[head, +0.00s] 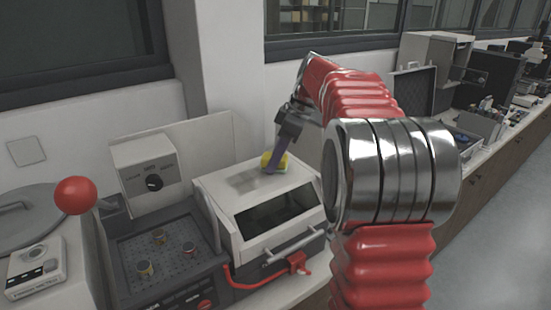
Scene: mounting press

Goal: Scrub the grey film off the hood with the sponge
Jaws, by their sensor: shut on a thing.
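The hood (216,185) is a white box-like cover with a dark front window, in the middle of the head view. A grey film (246,181) shows as a darker smudge on its top, left of the sponge. The sponge (281,163) is yellow with a dark green part and is at the rear right of the hood's top. My gripper (272,164) is shut on the sponge from above. The sponge appears to touch the top, but the contact is partly hidden by the gripper.
A red ball knob (75,195) stands at the left. A perforated tray (190,268) with small round pieces lies left of the hood. A control box (148,168) with a dial stands behind it. My arm covers the right.

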